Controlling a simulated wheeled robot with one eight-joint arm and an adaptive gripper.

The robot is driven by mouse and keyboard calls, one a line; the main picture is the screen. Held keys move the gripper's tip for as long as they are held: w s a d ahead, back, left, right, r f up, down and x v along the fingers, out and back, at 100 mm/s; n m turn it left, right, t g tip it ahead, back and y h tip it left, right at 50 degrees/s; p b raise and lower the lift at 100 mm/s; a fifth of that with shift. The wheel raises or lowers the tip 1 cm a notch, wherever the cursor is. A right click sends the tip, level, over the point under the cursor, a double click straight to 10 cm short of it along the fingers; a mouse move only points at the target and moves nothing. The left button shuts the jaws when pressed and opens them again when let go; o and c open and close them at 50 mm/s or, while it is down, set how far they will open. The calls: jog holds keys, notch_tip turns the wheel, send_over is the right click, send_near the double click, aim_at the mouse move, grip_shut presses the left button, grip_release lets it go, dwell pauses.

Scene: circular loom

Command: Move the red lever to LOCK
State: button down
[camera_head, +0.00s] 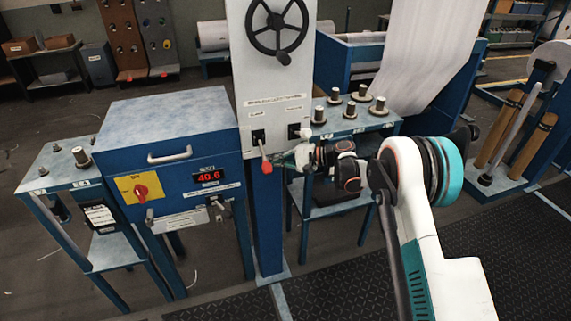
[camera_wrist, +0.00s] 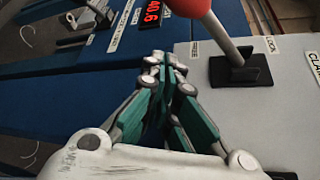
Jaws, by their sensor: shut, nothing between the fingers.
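The red lever (camera_head: 266,165) is on the grey front panel of the loom post. In the wrist view its red knob (camera_wrist: 190,5) is cut by the top edge, and its metal shaft (camera_wrist: 222,38) runs to a black base (camera_wrist: 240,70). A LOCK label (camera_wrist: 270,44) lies right of the base, and another label (camera_wrist: 194,50) lies left of it. The knob leans toward the left label's side in the wrist view. My gripper (camera_head: 291,158) is just right of the knob in the head view. Its fingers (camera_wrist: 164,62) are closed together and empty. I cannot tell whether they touch the lever.
A blue cabinet with a red display (camera_head: 209,177) and a red knob on a yellow plate (camera_head: 141,190) stands left. A black handwheel (camera_head: 276,28) is above on the post. A second black fitting (camera_head: 294,131) is right of the lever. A shelf with metal weights (camera_head: 360,93) stands behind.

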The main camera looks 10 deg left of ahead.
aim_at(266, 161)
jog(key=s, duration=0.1)
jog(key=s+d+r, duration=0.1)
jog(key=s+b, duration=0.1)
jog(key=shift+d+r, duration=0.3)
jog(key=shift+r, duration=0.1)
jog(key=s+r+p, duration=0.1)
jog(key=d+r+m+h+p, duration=0.1)
jog(key=r, duration=0.1)
jog(key=shift+s, duration=0.4)
jog(key=shift+f, duration=0.1)
